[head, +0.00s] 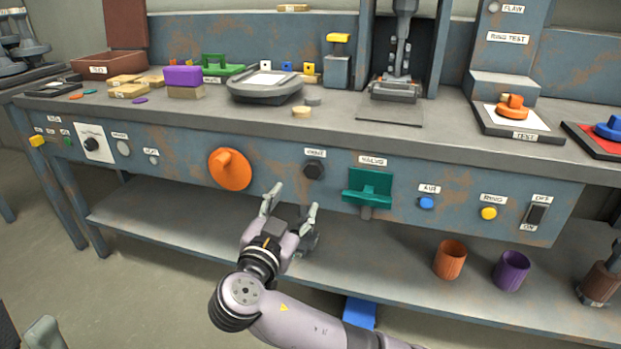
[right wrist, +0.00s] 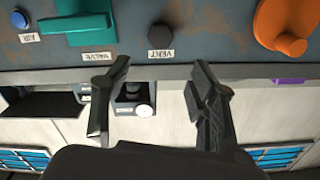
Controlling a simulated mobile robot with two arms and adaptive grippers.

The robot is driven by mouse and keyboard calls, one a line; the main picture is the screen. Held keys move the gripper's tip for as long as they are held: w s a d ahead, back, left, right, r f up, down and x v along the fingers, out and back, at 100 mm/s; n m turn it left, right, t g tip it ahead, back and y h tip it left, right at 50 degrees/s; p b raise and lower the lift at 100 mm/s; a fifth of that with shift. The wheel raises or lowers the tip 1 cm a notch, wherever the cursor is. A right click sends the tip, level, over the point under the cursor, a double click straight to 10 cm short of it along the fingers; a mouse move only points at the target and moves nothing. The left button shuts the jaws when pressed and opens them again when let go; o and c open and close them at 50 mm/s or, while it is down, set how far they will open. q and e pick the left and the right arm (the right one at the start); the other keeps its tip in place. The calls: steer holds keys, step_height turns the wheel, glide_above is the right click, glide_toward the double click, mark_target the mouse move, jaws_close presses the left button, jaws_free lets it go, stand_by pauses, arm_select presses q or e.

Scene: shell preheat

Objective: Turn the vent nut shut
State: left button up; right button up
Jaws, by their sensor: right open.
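The vent nut (head: 314,169) is a dark hexagonal nut on the bench's front panel, just below its VENT label. It also shows at the top middle of the right wrist view (right wrist: 161,36), where the picture is upside down. My right gripper (head: 291,202) is open and empty, in front of the panel and a little below and left of the nut in the head view. In the right wrist view its two fingers (right wrist: 162,68) are spread wide, with the nut beyond the gap between them. A grey part at the bottom left of the head view may belong to my left gripper (head: 44,334); its jaws are unclear.
An orange knob (head: 231,168) is left of the nut and a green valve handle (head: 368,187) right of it, both sticking out from the panel. A blue button (head: 426,203) and yellow button (head: 489,213) are farther right. A shelf (head: 390,250) runs below.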

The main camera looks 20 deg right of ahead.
mark_target(313, 172)
steer(key=b+x, duration=0.2)
steer(key=x, duration=1)
steer(key=shift+w+d, duration=0.2)
steer(key=shift+w, duration=0.05)
steer(key=shift+c, duration=0.5)
steer(key=shift+f, duration=0.1)
steer(key=c, duration=1.1)
